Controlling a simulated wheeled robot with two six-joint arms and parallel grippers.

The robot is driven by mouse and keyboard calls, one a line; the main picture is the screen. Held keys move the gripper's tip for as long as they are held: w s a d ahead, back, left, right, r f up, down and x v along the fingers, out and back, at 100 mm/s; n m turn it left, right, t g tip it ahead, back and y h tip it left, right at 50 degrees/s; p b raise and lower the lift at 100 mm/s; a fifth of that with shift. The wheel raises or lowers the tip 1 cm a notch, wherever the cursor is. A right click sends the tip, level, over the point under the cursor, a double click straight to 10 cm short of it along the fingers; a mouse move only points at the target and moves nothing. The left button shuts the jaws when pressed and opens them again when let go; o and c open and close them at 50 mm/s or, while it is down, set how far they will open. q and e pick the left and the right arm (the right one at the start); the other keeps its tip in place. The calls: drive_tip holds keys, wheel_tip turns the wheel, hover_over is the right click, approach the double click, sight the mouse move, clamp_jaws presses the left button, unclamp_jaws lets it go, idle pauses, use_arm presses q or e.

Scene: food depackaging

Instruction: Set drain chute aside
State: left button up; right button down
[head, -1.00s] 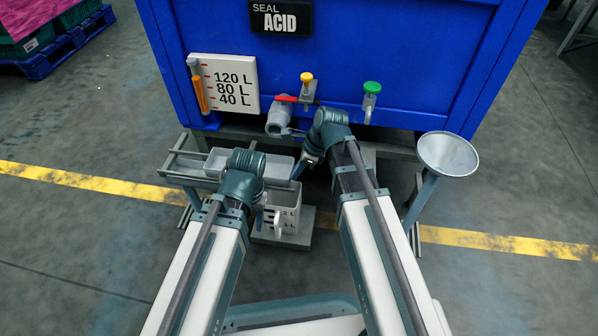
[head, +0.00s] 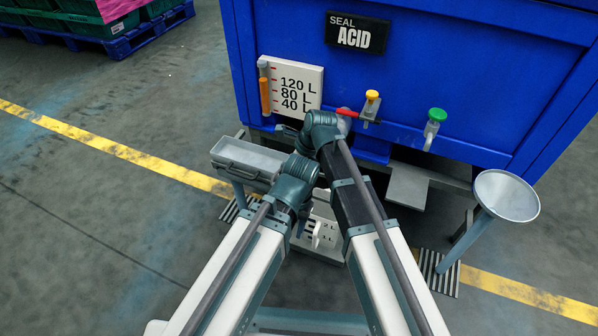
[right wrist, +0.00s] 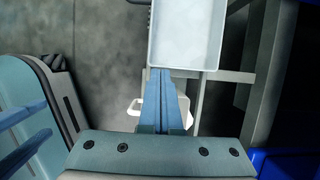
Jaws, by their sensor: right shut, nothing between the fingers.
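The drain chute (head: 262,158), a long pale grey trough, rests on the left part of its low grey stand (head: 240,197), left of the tank's outlet. In the right wrist view the chute (right wrist: 187,30) is at the top, its near end just beyond my fingertips. My right gripper (right wrist: 160,74) is shut and empty, at or very near that end; contact is unclear. In the head view my right gripper (head: 287,130) points left near the chute's far right side. My left gripper (head: 303,222) hangs right of the chute, its jaws mostly hidden by the wrist.
The blue tank (head: 470,95) stands behind, with a red-handled valve (head: 347,112) partly hidden by my arm. A white measuring container (head: 325,235) is low between my arms. The floor left of the stand is clear.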

idle(0.4)
drive_tip(key=s+d+r+p, duration=0.2)
drive_tip(key=d+r+p, duration=0.5)
drive_tip(key=r+p, duration=0.2)
drive_tip(key=shift+s+d+r, duration=0.15)
drive_tip(key=shift+s, duration=0.05)
idle(0.6)
